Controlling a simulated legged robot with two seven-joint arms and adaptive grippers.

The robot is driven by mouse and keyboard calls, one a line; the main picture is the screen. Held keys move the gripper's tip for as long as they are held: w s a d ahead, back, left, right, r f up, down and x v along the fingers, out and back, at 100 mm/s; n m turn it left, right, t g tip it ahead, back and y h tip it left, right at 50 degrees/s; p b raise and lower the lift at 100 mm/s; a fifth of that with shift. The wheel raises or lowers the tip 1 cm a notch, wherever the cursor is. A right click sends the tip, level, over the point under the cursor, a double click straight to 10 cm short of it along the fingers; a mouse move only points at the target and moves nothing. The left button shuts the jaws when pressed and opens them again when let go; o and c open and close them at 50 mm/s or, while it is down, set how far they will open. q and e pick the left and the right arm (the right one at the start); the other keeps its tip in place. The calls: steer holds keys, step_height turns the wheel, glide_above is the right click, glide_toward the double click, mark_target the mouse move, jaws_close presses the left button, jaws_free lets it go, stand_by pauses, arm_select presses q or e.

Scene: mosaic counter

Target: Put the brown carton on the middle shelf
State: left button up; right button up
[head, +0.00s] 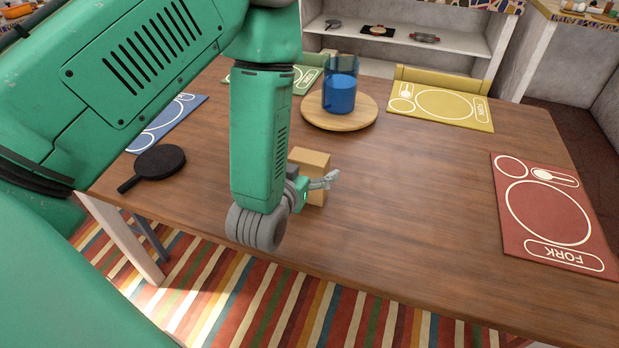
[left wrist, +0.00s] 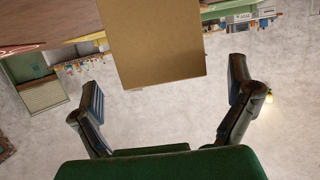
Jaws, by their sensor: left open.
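The brown carton (head: 312,161) stands on the wooden table, partly hidden behind my left gripper and forearm in the head view. My left gripper (head: 325,181) is at the carton's near side, with its fingers spread. In the left wrist view the carton (left wrist: 152,45) is ahead of the open fingers of my left gripper (left wrist: 165,100), roughly centred between them. A white shelf unit (head: 400,47) stands behind the table, with a pan and other items on a shelf. My right gripper is not in view.
The wooden table (head: 400,220) carries a round board (head: 312,118) with a blue pitcher (head: 340,94), a yellow mat (head: 440,107), a red mat (head: 505,225), a blue mat (head: 160,127) and a dark paddle (head: 159,163). The table's right-centre is clear. A yellow chair stands behind the table.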

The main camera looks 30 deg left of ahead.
arm_select(q)
steer(key=x, duration=0.3)
steer(key=shift+w+d, duration=0.25)
steer(key=shift+d, duration=0.05)
steer(key=shift+a+f, duration=0.2)
steer(key=shift+a, duration=0.7)
steer(key=c, duration=1.3)
steer(key=shift+d, duration=0.35)
steer(key=shift+c, duration=0.8)
steer(key=shift+d+r, duration=0.25)
steer(key=shift+d, duration=0.15)
